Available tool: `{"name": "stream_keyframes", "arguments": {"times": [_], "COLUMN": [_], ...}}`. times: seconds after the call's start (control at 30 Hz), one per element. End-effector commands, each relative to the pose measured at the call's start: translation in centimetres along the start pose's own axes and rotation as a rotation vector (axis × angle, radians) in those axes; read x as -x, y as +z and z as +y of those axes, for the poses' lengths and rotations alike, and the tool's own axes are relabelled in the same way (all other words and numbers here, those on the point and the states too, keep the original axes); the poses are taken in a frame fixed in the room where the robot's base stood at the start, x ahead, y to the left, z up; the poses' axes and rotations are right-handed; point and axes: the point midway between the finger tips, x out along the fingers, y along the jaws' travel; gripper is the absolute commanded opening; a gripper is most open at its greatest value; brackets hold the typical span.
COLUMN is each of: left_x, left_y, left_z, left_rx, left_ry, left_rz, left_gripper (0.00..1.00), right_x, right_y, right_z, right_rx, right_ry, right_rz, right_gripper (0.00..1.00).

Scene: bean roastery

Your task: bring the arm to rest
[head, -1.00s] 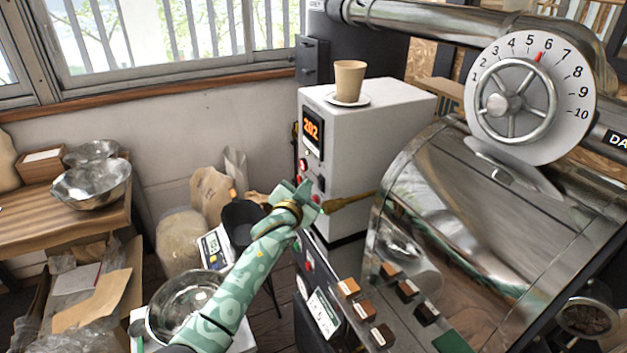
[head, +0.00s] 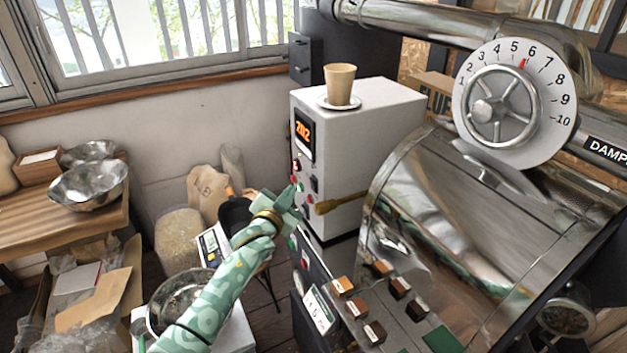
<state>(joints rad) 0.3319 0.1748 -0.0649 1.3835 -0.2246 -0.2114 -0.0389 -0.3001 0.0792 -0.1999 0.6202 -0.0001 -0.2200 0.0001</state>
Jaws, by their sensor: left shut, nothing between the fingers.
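My left arm, in a pale green patterned sleeve, reaches up from the bottom of the head view. My left gripper (head: 292,196) is shut and empty. In the picture it lies just in front of the white control cabinet (head: 375,115), beside its buttons; I cannot tell how far apart they are. A brass-coloured handle (head: 342,203) shows to the right of the gripper. My right gripper does not show.
The steel roaster drum (head: 470,200) fills the right, with the numbered dial (head: 497,107) above. A paper cup (head: 340,83) stands on a saucer on the cabinet. A steel bowl (head: 175,300) sits by my forearm. A wooden bench (head: 60,225) is at left.

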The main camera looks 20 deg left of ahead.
Motion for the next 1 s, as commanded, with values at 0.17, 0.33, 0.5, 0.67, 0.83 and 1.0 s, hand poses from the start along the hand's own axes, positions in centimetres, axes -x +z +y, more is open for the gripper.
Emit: {"name": "stream_keyframes", "arguments": {"times": [0.17, 0.33, 0.5, 0.67, 0.83, 1.0], "left_x": [0.0, 0.0, 2.9, 8.5, 16.4, 26.0], "left_y": [0.1, 3.5, 12.6, 21.5, 29.9, 36.9], "left_z": [0.0, 1.8, 7.8, 13.8, 19.3, 23.9], "left_rx": [0.001, 0.039, 0.084, 0.117, 0.141, 0.156], "left_ry": [0.0, 0.039, 0.14, 0.238, 0.332, 0.419], "left_rz": [-0.002, -0.075, -0.253, -0.437, -0.627, -0.815], "left_gripper": [0.0, 0.0, 0.0, 0.0, 0.0, 0.0], "right_x": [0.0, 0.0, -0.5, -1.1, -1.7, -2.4], "right_y": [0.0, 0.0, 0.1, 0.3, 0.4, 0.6], "right_z": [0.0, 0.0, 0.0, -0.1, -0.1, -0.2], "right_rx": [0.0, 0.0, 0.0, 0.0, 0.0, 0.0], "right_ry": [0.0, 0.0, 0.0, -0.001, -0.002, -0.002], "right_rz": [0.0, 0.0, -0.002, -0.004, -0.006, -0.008], "right_gripper": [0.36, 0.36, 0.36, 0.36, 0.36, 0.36]}}
